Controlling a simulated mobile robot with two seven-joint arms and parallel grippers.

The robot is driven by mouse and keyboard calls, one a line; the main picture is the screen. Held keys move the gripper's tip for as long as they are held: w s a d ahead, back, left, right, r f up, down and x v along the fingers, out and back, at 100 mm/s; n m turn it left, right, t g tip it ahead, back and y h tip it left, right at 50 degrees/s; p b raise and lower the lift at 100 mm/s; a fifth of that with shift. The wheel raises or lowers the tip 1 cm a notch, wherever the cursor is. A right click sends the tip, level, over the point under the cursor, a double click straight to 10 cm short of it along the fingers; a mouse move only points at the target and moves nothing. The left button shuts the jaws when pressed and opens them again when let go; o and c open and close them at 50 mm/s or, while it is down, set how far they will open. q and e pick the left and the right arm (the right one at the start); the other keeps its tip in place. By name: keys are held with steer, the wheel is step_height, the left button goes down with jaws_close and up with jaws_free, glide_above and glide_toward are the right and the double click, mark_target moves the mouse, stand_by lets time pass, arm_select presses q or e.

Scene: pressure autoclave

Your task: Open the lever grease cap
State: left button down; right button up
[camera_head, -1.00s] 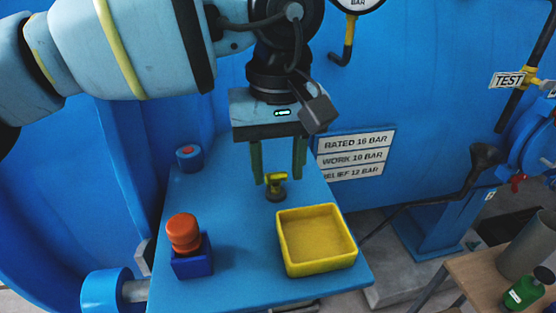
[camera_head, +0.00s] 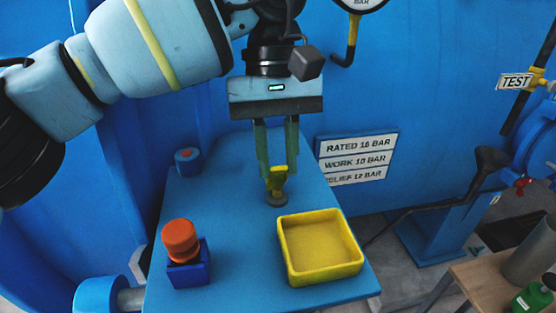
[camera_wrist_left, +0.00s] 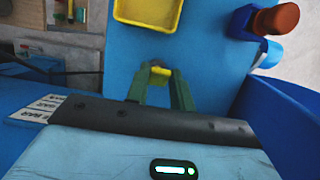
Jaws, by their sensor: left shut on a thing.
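The grease cap (camera_head: 277,186) is a small yellow lever piece on a round dark brass base (camera_head: 276,200), standing on the blue table (camera_head: 230,250). My left gripper (camera_head: 277,172) points down over it, its green fingers on either side of the yellow piece. It is shut on that piece. In the left wrist view the yellow piece (camera_wrist_left: 159,71) shows between the green fingertips (camera_wrist_left: 158,74). The fingers hide part of it, and I cannot tell whether the lever has turned. My right gripper is not in view.
An open, empty yellow tray (camera_head: 322,275) stands just right of the cap. An orange knob (camera_head: 181,238) on a blue block (camera_head: 188,275) is at front left. A small blue cylinder (camera_head: 188,161) stands at back left. The blue wall with a pressure sign (camera_head: 357,157) rises behind.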

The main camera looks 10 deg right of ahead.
arm_select(q)
steer(key=shift+w+r+g, duration=0.15)
steer(key=shift+w+g, duration=0.5)
steer(key=shift+g, duration=0.45)
steer(key=shift+w, duration=0.15)
steer(key=shift+w+g, duration=0.15)
steer(key=shift+g, duration=0.35)
steer(key=c, duration=1.2)
jaws_free()
